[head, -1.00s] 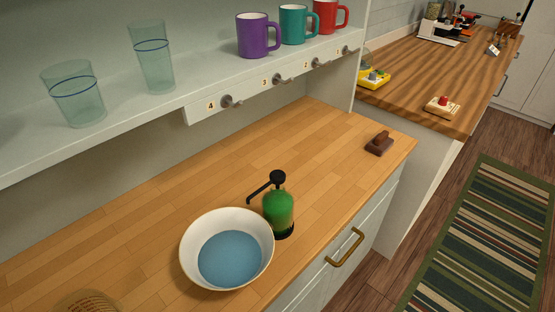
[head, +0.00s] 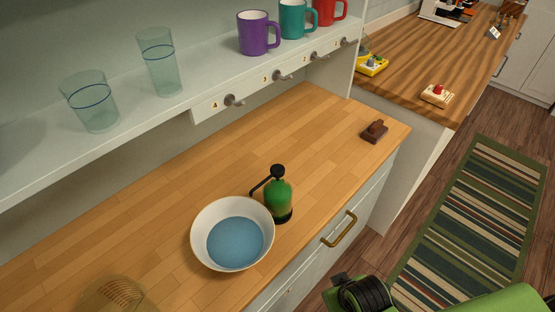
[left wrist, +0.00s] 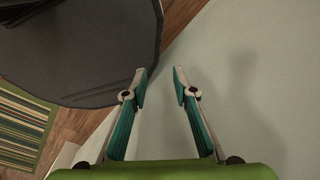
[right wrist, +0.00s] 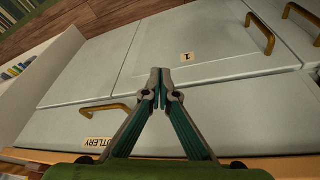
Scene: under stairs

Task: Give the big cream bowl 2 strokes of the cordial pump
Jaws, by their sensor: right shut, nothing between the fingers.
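The big cream bowl (head: 205,222), blue inside, stands on the wooden counter. The cordial pump (head: 279,198) is a green bottle with a black head, upright just right of and behind the bowl. Its black spout (head: 262,184) points left toward the bowl's far rim. My right arm enters the head view at lower right, in front of the counter; its fingertips are not clear there. In the right wrist view my right gripper (right wrist: 159,76) is shut and empty before the cabinet fronts. My left gripper (left wrist: 159,77) is open and empty in the left wrist view, away from the bowl and pump.
A brown block (head: 374,131) lies at the counter's right end. The shelf above holds clear glasses (head: 158,62) and mugs (head: 258,33), with numbered hooks (head: 233,101) below. A drawer handle (head: 340,230) sticks out at the front. Bare counter lies behind the pump.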

